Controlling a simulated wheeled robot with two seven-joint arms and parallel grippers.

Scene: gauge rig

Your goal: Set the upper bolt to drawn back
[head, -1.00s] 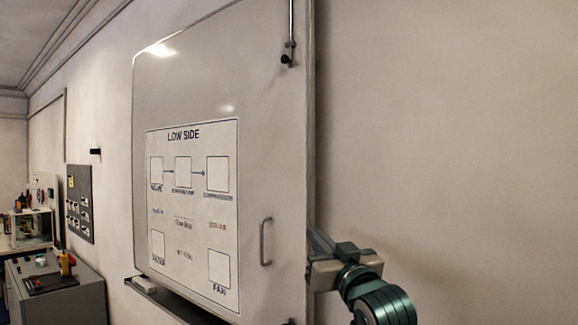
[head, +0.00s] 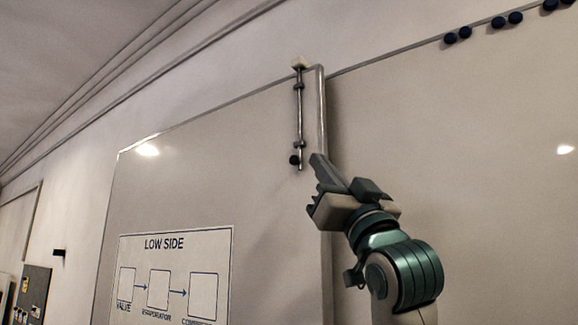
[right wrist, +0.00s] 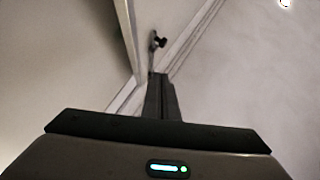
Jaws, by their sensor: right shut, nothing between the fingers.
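The upper bolt (head: 299,115) is a thin upright metal rod near the top right edge of the white hinged panel (head: 210,180). Its top end meets a pale block (head: 299,63) at the panel's top edge. A dark round knob (head: 294,160) sits near its lower end. My right gripper (head: 318,162) is shut and empty, just right of and slightly below the knob, with a small gap visible in the head view. In the right wrist view the knob (right wrist: 160,41) shows beyond the closed fingers (right wrist: 160,82). My left gripper is not in view.
A printed "LOW SIDE" diagram (head: 175,275) is on the panel's lower left. Right of the panel edge is a broad pale board with several dark round magnets (head: 499,22) along its top. The space around the bolt looks clear.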

